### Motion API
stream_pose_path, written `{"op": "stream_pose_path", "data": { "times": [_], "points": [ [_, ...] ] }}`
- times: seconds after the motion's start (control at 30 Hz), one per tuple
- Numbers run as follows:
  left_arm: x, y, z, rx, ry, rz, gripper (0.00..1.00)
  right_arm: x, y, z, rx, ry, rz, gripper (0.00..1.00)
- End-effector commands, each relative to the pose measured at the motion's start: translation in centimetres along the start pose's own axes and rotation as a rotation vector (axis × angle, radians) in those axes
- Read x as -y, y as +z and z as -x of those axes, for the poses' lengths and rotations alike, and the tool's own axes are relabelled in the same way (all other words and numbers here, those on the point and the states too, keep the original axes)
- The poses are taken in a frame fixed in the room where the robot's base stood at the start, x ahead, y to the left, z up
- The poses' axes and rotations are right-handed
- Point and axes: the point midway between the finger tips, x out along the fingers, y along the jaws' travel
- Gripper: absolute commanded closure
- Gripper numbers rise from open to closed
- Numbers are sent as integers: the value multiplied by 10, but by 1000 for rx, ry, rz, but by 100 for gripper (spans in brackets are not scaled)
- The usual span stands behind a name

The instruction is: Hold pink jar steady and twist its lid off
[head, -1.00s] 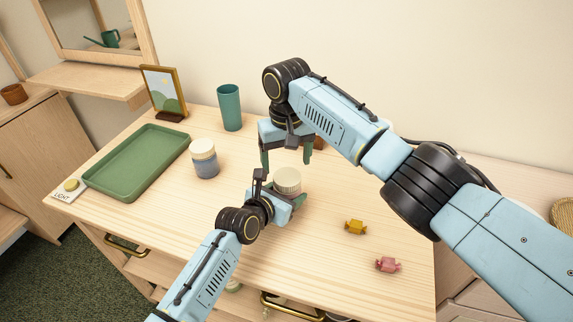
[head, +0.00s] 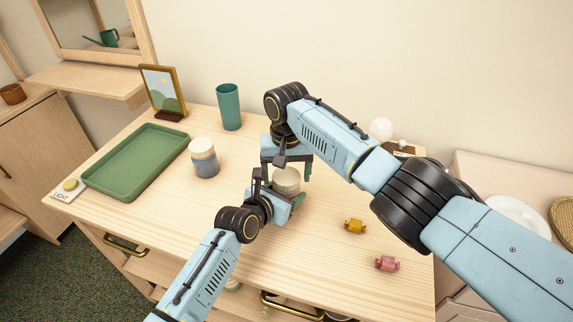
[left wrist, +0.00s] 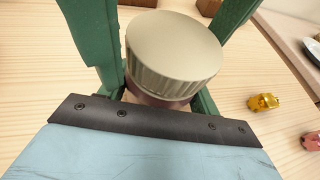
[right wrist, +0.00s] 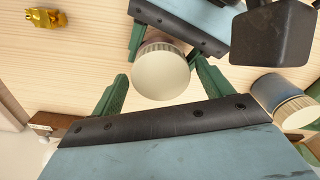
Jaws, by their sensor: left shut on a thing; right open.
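The jar held on the table has a ribbed cream lid (head: 286,180). A little of its dull pinkish body (left wrist: 155,101) shows under the lid in the left wrist view; the rest is hidden. My left gripper (head: 284,192) is shut on the jar body, with green fingers on either side. My right gripper (right wrist: 160,70) is open just above the lid, its fingers apart on two sides of it. In the right wrist view, the lid sits between those fingers, with a gap visible at the left finger; contact on the right is unclear.
A blue jar with a cream lid (head: 203,158) stands left of the grippers. A green tray (head: 134,187), picture frame (head: 162,90) and green cup (head: 229,107) lie farther left and back. The front table area is mostly clear.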

Motion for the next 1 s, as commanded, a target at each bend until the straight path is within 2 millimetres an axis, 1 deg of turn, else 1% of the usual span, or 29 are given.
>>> {"op": "stream_pose_path", "data": {
  "times": [0.2, 0.23, 0.57, 0.67, 0.9, 1.0],
  "points": [
    [-1, 0, 0, -1, 1, -1, 100, 0, 0, -1, 0, 0, 1, 21],
    [-1, 0, 0, -1, 1, -1, 100, 0, 0, -1, 0, 0, 1, 23],
    [0, 0, 0, -1, 1, -1, 100, 0, 0, 0, 0, 0, 1, 66],
    [-1, 0, 0, -1, 1, 0, 100, 0, 0, 0, 0, 0, 20, 67],
    [0, 0, 0, 0, 1, 0, 100, 0, 0, 0, 0, 0, 249, 67],
    [0, 0, 0, 0, 1, 0, 100, 0, 0, 0, 0, 0, 247, 67]
  ]
}}
